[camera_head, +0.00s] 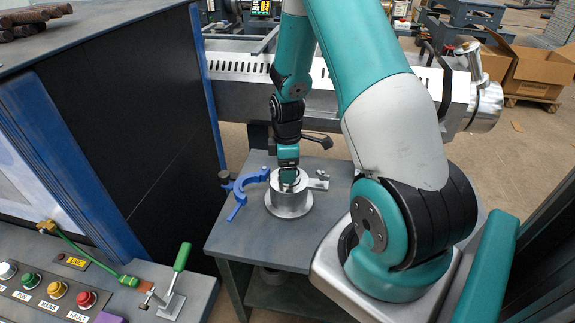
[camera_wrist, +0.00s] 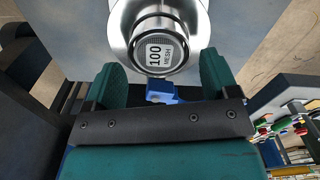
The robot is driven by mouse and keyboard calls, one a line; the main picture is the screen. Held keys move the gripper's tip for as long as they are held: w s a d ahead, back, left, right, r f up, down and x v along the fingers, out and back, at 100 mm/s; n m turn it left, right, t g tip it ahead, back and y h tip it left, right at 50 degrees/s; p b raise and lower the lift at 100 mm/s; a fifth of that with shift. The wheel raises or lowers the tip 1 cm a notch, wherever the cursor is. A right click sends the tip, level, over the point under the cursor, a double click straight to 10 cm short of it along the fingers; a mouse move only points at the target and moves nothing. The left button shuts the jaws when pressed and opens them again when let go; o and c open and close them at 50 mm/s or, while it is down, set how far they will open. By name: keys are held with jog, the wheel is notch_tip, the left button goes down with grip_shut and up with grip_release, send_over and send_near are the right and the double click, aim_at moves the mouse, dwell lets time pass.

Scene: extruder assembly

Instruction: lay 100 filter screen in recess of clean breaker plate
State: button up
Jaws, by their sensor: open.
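A round piece marked "100 MESH" (camera_wrist: 159,50), which I take for the 100 filter screen, shows in the wrist view inside a dark ring. It sits at the top of a round steel holder (camera_head: 290,201) on the small grey table. My gripper (camera_wrist: 161,63) is open and empty, its two teal fingers on either side of the labelled piece with gaps. In the head view my gripper (camera_head: 288,175) points down just over the holder and hides part of its top. I cannot make out the clean breaker plate for certain.
A blue C-shaped clamp (camera_head: 240,190) lies left of the holder on the grey table (camera_head: 238,235). A small metal piece (camera_head: 318,181) lies to its right. The extruder barrel (camera_head: 240,88) runs behind. A control panel (camera_head: 110,300) with a green-handled lever stands at the front left.

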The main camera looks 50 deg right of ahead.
notch_tip(320, 180, up, 7)
jog(key=p, duration=0.6)
dwell(0.3)
jog(key=shift+a, duration=0.1)
dwell(0.3)
jog(key=s+a+r+m+t+y, duration=0.1)
jog(key=a+r+y, duration=0.1)
jog(key=a+r, duration=1.5)
jog(key=s+a+r+y, duration=0.1)
jog(key=s+a+r, duration=0.2)
jog(key=s+a, duration=0.4)
jog(key=s+a+r+m+y, duration=0.1)
jog(key=s+a+r, duration=0.3)
jog(key=s+a, duration=0.3)
jog(key=shift+s+r+g, duration=0.3)
jog(key=shift+s+g, duration=0.1)
jog(key=shift+s, duration=0.25)
